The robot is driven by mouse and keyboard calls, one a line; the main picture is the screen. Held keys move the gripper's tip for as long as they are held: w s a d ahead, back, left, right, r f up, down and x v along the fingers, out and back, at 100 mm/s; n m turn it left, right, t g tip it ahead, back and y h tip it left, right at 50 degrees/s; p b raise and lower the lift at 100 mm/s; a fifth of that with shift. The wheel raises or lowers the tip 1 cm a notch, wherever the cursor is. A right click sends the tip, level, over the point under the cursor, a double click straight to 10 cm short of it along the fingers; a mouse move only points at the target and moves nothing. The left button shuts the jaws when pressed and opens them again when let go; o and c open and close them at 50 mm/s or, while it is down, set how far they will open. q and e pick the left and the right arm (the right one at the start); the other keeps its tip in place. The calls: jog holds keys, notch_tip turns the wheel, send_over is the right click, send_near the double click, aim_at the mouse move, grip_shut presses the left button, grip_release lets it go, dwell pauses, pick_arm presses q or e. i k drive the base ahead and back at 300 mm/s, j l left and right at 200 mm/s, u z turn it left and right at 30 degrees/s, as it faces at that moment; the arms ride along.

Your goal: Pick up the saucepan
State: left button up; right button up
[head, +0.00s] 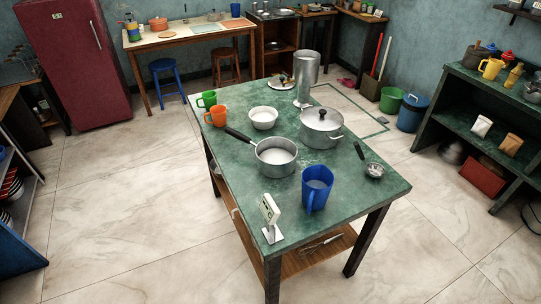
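The saucepan (275,164) is a grey metal pan with a long dark handle pointing to the upper left. It stands upright near the middle of the green-topped table (235,204), and its inside shows pale. Neither of my grippers is in the head view, so their distance from the saucepan and their state do not show.
Open floor (120,215) lies left of the table.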

aim_at(276, 157)
jog(key=z, duration=0.25)
jog(key=i+j+z, duration=0.1)
jog(key=j+z, duration=0.25)
jog(key=i+j+z, duration=0.1)
jog(key=z, duration=0.2)
jog(key=j+z, duration=0.35)
jog(key=i+j, duration=0.05)
